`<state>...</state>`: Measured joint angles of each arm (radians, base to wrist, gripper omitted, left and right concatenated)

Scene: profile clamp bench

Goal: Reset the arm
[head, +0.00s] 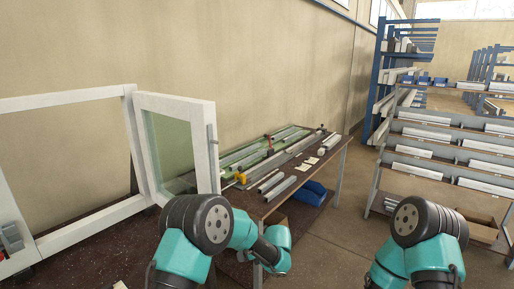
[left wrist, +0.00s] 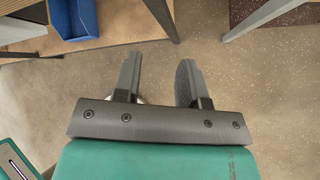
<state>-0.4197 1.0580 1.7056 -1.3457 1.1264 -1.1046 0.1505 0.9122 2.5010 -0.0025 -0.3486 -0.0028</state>
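My left gripper (left wrist: 159,64) shows in the left wrist view with its two dark fingers apart and bare floor between them. It is open and empty. In the head view my left arm comes in at the bottom and bends right, in front of the bench (head: 333,163); its fingers are hard to make out there. My right arm shows at the bottom right of the head view, but its gripper is not in view.
Several metal profiles (head: 281,187) lie on the bench. A blue bin (head: 309,193) sits below it and also shows in the left wrist view (left wrist: 73,18). A white window frame (head: 204,150) stands at left. Racks (head: 441,150) with profiles stand at right. Floor between is clear.

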